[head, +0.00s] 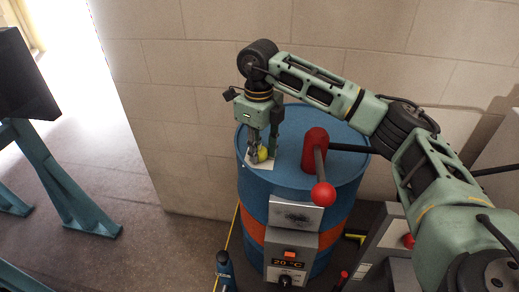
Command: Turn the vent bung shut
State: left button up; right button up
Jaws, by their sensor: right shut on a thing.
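A blue drum (220,175) is not the point of contact; its top carries a small yellow bung (262,154) beside a white label (262,165). My right gripper (264,151) points down at the drum top and is shut on the yellow bung, which its fingers partly hide. How far the bung is turned cannot be told. My left gripper is not in view.
A red pump head with a red-knobbed lever (321,180) stands on the drum top right of my gripper. A control box reading 20 °C (290,262) is on the drum's front. A wall (190,110) stands close behind. Open floor (150,250) lies left.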

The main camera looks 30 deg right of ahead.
jog(key=shift+a, duration=0.25)
jog(key=o, duration=0.9)
jog(key=shift+c, duration=0.2)
jog(key=shift+o, duration=0.7)
jog(key=shift+a+r, duration=0.1)
jog(key=shift+a, duration=0.05)
jog(key=shift+r, duration=0.35)
notch_tip(320, 180, up, 11)
jog(key=shift+r, duration=0.2)
